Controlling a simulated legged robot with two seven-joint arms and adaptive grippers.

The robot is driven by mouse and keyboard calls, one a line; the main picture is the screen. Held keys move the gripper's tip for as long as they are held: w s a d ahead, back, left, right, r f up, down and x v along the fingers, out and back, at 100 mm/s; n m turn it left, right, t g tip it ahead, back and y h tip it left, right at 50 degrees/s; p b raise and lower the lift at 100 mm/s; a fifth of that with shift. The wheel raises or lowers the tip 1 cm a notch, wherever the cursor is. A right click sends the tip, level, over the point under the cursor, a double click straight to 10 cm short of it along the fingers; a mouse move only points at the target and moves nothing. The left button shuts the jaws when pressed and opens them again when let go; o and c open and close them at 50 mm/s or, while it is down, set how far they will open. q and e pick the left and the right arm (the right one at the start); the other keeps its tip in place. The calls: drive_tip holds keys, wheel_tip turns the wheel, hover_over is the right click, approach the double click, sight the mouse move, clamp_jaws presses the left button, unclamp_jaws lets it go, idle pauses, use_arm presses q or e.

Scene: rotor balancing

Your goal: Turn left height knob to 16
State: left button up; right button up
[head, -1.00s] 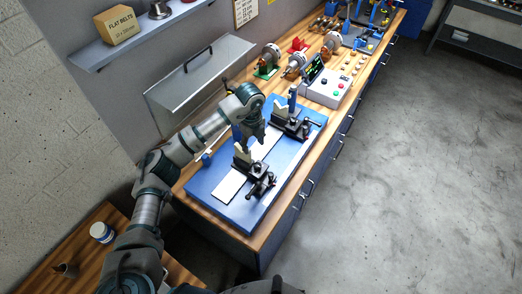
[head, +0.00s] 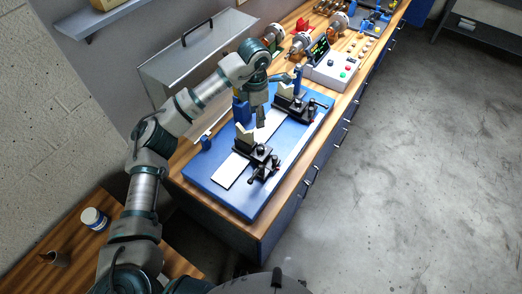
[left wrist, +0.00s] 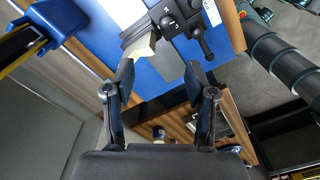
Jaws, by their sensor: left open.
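A blue balancing base (head: 215,185) lies on the wooden bench with two black stands on it. The near stand (head: 252,152) carries a cream block and has black knobs (head: 265,170) at its front. The far stand (head: 298,108) is similar. My left gripper (head: 260,116) is above the base, behind and above the near stand, touching no knob that I can see. In the left wrist view, its fingers (left wrist: 160,82) are apart with nothing between them. A stand with black knobs (left wrist: 198,38) and a cream block (left wrist: 143,50) shows beyond the fingertips. Any knob reading is too small to tell.
A grey control box (head: 332,70) with buttons stands behind the base on the bench. Rotors (head: 300,42) stand farther back. A metal cover (head: 195,55) is on the wall side. A white jar (head: 94,218) is on the lower table. The floor at right is clear.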

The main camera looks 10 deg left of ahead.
use_arm(q)
drive_tip(key=m+b, duration=0.2)
drive_tip(key=m, duration=0.5)
drive_tip(key=m+b, duration=0.2)
drive_tip(key=m, duration=0.6)
hover_over(261, 147)
drive_tip(key=a, duration=0.2)
drive_tip(key=f, duration=0.9)
drive_tip(key=shift+d, duration=0.2)
drive_tip(key=d+f, duration=0.1)
drive_tip(key=f, duration=0.2)
drive_tip(key=d+f, duration=0.1)
drive_tip(key=f, duration=0.1)
drive_tip(key=shift+d+f, duration=0.2)
drive_tip(key=shift+d, duration=0.15)
drive_tip(key=shift+f, duration=0.45)
drive_tip(key=shift+a, duration=0.4)
drive_tip(key=shift+a+f, duration=0.1)
drive_tip(key=shift+a, duration=0.6)
drive_tip(key=c, duration=0.8)
drive_tip(key=shift+s+d, duration=0.1)
drive_tip(key=shift+d, duration=0.4)
clamp_jaws()
drive_tip(key=shift+d, duration=0.15)
use_arm(e)
drive_tip(key=w, duration=0.4)
drive_tip(key=shift+w+a+f, duration=0.1)
drive_tip(key=shift+w+f, duration=0.1)
drive_tip(key=shift+w, duration=0.2)
